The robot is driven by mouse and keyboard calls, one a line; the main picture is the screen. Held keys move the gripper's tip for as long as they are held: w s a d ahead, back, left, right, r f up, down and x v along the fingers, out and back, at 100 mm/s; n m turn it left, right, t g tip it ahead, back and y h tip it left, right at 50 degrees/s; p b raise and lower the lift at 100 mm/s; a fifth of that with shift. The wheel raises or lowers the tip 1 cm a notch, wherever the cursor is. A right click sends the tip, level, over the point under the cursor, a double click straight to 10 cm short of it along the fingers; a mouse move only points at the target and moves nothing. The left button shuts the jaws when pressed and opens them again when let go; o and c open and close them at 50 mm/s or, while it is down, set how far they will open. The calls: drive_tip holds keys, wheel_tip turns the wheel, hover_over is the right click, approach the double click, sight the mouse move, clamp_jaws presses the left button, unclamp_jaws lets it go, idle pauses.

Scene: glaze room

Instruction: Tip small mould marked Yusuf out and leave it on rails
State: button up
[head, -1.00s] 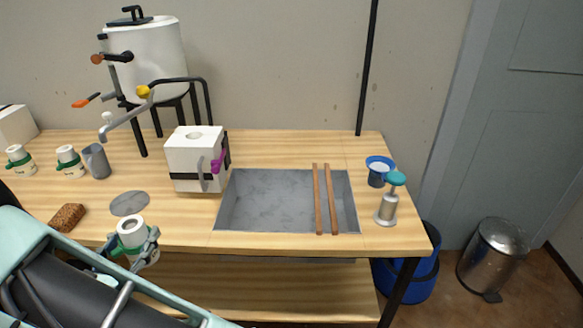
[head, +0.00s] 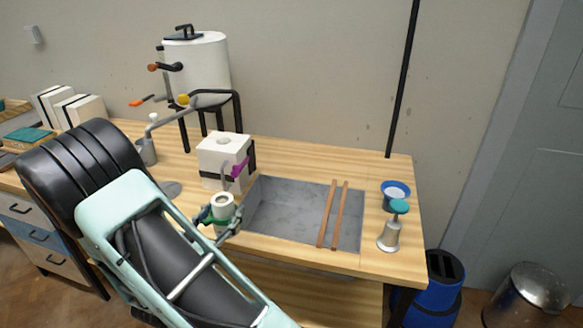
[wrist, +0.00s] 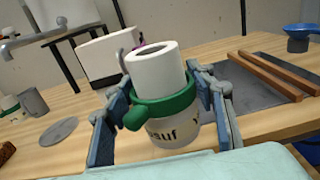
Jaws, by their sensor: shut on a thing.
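The small mould (wrist: 160,95) is white and round, with a green band and lettering ending "suf" in the wrist view. It also shows in the head view (head: 223,207). My gripper (head: 220,222) is shut on it, with a finger on each side in the wrist view (wrist: 160,120). The mould is near upright, with its open top up, held near the bench's front edge left of the sink. What is inside it is hidden. The two wooden rails (head: 333,215) lie across the right part of the grey sink (head: 285,213) and are bare.
A large white block mould (head: 222,160) with a black strap stands behind my gripper. A white tank (head: 198,70) with taps stands at the back. A grey jug (head: 147,152) stands further left.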

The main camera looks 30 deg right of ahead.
drive_tip(key=d+r+p, duration=0.3)
drive_tip(key=d+p, duration=0.8)
drive_tip(key=d, duration=0.9)
drive_tip(key=s+d+f+m, duration=0.4)
drive_tip(key=s+f+m, duration=0.1)
drive_tip(key=m, duration=1.2)
drive_tip(key=s+d+f+m, duration=0.4)
drive_tip(key=s+m, duration=0.1)
drive_tip(key=m, duration=1.3)
drive_tip(key=shift+s+f+m, duration=0.15)
drive_tip(key=shift+f+m, duration=0.15)
drive_tip(key=shift+f, duration=0.05)
